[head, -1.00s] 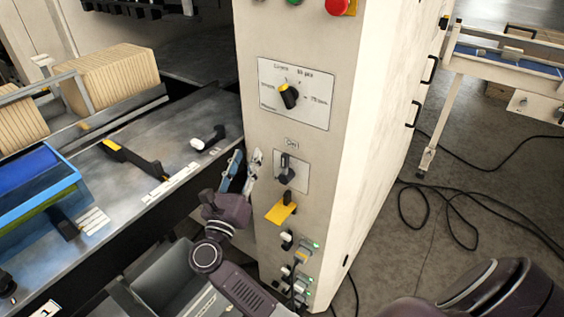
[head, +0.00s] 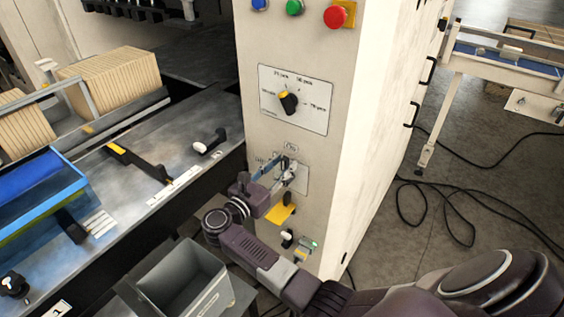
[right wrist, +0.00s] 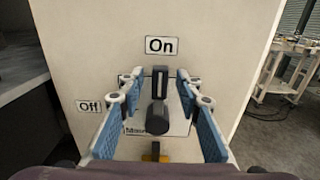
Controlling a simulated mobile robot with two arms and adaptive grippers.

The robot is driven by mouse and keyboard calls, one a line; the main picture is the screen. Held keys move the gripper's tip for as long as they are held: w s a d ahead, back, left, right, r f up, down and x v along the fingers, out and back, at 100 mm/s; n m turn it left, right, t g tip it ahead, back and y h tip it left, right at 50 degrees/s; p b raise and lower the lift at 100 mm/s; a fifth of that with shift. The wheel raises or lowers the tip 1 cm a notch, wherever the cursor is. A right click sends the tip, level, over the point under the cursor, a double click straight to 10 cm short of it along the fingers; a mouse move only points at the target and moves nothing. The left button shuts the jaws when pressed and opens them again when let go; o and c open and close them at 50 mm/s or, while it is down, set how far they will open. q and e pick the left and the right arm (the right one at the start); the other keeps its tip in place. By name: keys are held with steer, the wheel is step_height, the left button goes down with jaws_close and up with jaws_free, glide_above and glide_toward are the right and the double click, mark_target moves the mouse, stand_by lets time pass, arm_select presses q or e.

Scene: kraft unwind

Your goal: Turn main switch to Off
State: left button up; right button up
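The main switch (right wrist: 158,112) is a dark handle on a light plate on the cabinet front. In the right wrist view its handle stands upright, toward the "On" label (right wrist: 162,45). The "Off" label (right wrist: 89,106) is to its left. My right gripper (right wrist: 159,82) is open, with one blue-padded finger on each side of the handle. A gap shows between each finger and the handle. In the head view my right gripper (head: 277,172) is in front of the switch plate (head: 301,180) and hides most of the switch. My left gripper is not in view.
A selector knob (head: 289,103) is above the switch, with push buttons (head: 293,7) and a red button (head: 336,16) higher up. A yellow tag (head: 280,214) hangs just below. A grey bin (head: 186,284) and a machine table (head: 125,185) are to the left.

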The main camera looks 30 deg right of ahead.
jaws_close()
stand_by(0.3)
